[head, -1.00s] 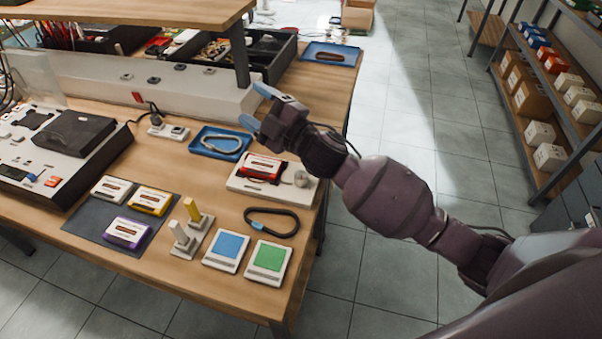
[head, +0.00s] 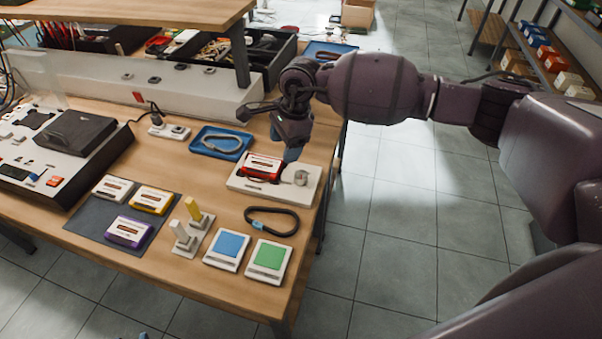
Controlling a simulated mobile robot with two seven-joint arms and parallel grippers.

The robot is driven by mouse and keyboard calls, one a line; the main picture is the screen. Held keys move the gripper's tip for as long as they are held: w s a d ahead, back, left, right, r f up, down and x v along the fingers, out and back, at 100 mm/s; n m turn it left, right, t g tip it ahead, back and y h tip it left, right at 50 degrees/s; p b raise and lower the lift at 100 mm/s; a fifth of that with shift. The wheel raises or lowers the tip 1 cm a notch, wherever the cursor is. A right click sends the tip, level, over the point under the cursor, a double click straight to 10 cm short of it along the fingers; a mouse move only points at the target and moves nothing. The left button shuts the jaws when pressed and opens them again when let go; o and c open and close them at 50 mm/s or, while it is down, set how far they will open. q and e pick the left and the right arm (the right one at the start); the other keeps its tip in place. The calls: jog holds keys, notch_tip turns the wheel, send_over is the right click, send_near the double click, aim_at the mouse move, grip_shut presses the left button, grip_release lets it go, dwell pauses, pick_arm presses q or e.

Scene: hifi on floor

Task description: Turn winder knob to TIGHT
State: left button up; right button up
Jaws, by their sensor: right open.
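The winder is a white base (head: 247,186) near the right edge of the table, with a red cassette (head: 264,165) seated on it. Its small round grey knob (head: 300,178) sits at the right end of the base. Any TIGHT marking is too small to read. My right gripper (head: 291,153) is open and points down, just above and behind the knob, apart from it as far as I can tell. Small bluish tips at the bottom edge look like part of my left gripper (head: 143,336); the rest is out of frame.
A blue tray (head: 203,151) with a grey loop lies behind the winder. A black loop (head: 272,234), blue pad (head: 227,247) and green pad (head: 269,258) lie in front. Several cassettes rest on a dark mat (head: 93,236) at left. A white raised box (head: 185,88) stands behind.

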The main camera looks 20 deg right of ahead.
aim_at(301, 174)
jog(key=d+f+h, duration=0.1)
jog(key=f, duration=0.2)
jog(key=d+f+n, duration=0.1)
jog(key=f, duration=0.3)
jog(key=d+f+n+h, duration=0.1)
jog(key=f, duration=0.3)
jog(key=shift+s+d+f+h, duration=0.1)
jog(key=shift+s+d+h, duration=0.15)
jog(key=shift+h, duration=0.05)
jog(key=c, duration=0.9)
